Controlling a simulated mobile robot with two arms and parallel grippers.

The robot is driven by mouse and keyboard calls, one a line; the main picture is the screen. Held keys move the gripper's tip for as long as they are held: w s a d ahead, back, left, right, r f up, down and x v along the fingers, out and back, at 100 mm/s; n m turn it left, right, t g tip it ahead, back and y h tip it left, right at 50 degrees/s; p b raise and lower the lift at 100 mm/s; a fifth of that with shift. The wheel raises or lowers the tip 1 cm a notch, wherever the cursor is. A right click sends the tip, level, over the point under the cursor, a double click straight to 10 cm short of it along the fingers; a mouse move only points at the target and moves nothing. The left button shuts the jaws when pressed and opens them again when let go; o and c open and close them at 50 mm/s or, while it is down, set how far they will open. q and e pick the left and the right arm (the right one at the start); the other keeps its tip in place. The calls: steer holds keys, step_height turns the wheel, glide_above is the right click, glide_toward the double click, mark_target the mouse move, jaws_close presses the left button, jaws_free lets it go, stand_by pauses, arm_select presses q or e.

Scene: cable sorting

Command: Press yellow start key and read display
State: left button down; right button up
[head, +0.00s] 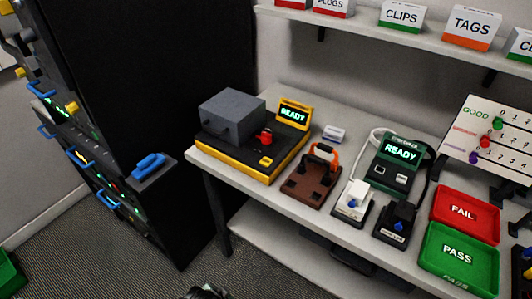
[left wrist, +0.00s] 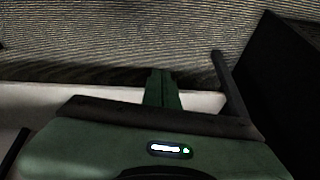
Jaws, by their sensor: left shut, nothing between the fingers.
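A black-and-yellow machine (head: 225,158) sits at the left end of the workbench, with a grey box and a red knob on top. Its small yellow key (head: 265,161) is at the front right of its top. Its raised display (head: 293,113) reads READY in green. My left gripper (left wrist: 161,90) shows in the left wrist view with its fingers together and empty, over the floor and a pale edge. It is away from the yellow key, which that view does not show. My right gripper is not identifiable in either view.
A green tester (head: 398,178), also reading READY, stands further right. Red FAIL (head: 463,211) and green PASS (head: 459,249) trays are right. A dark cabinet (head: 150,80) stands left.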

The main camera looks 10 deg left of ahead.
arm_select(q)
steer(key=w+d+r+m+h+p, duration=0.2)
steer(key=w+d+r+m+p, duration=0.3)
steer(key=r, duration=0.8)
steer(key=w+d+r+t+h+p, duration=0.15)
steer(key=w+d+r, duration=0.35)
steer(key=r, duration=0.8)
steer(key=w+d+r+m+h+p, duration=0.1)
steer(key=w+d+r+m+p, duration=0.45)
steer(key=r, duration=0.85)
step_height(320, 180, up, 14)
steer(key=m+p, duration=0.1)
steer(key=m, duration=0.1)
glide_above(263, 162)
steer(key=shift+t+h, duration=0.25)
steer(key=shift+t, duration=0.1)
steer(key=shift+s+f, duration=0.1)
steer(key=shift+f, duration=0.05)
step_height(263, 162, down, 9)
steer(key=b, duration=0.6)
steer(key=shift+r, duration=0.2)
steer(key=shift+f+b, duration=0.45)
steer(key=shift+b, duration=0.2)
